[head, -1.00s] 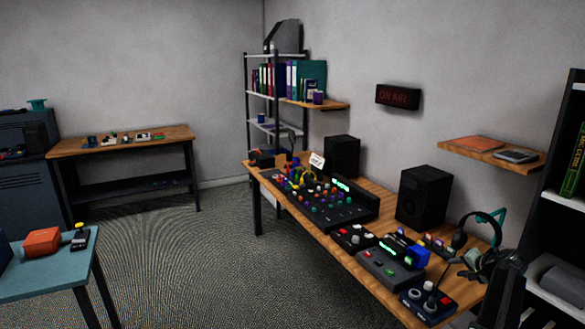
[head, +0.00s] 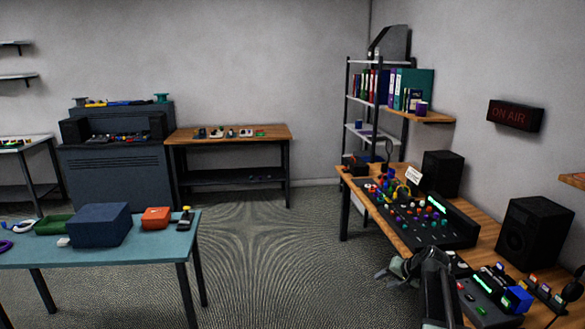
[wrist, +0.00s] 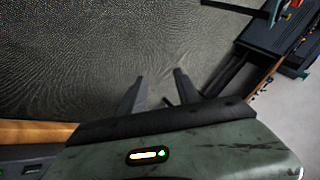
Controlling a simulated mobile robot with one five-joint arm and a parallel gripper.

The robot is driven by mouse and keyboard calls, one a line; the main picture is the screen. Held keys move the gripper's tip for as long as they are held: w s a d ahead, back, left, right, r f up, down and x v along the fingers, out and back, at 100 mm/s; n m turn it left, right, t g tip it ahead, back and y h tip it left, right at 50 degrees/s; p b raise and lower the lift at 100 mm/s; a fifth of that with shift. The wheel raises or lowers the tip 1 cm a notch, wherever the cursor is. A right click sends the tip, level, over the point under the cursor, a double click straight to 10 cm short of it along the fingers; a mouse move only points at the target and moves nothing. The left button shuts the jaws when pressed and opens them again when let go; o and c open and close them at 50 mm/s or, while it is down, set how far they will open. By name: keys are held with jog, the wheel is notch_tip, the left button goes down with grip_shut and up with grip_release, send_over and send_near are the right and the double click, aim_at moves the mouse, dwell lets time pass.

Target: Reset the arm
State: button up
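My gripper (head: 384,274) is in the lower right of the head view, at the near left edge of the wooden desk (head: 398,226). In the wrist view its two dark fingers (wrist: 158,78) stand apart over the grey carpet, with nothing between them. The gripper is open and empty. My dark arm shows at the bottom of the head view, in front of part of the desk.
The desk holds a mixing console (head: 415,217), black speakers (head: 535,233) and small control boxes. A teal table (head: 130,254) at left carries a blue box (head: 100,225) and an orange box (head: 155,218). Carpet between table and desk is clear.

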jog(key=s+a+n+g+p, duration=0.15)
jog(key=s+a, duration=0.25)
jog(key=a, duration=0.4)
jog(key=s+a+f+n+g, duration=0.15)
jog(key=s+a, duration=0.25)
jog(key=a, duration=0.4)
jog(key=s+a+n+g+p, duration=0.15)
jog(key=s+a, duration=0.25)
jog(key=a, duration=0.5)
jog(key=s+d+f+n+g+h+b, duration=0.1)
jog(key=s+d+g+h, duration=0.1)
jog(key=s, duration=0.7)
jog(key=shift+s+d+h, duration=0.35)
jog(key=shift+d+h, duration=0.25)
jog(key=shift+f+n+g, duration=0.1)
jog(key=shift+n+g, duration=0.15)
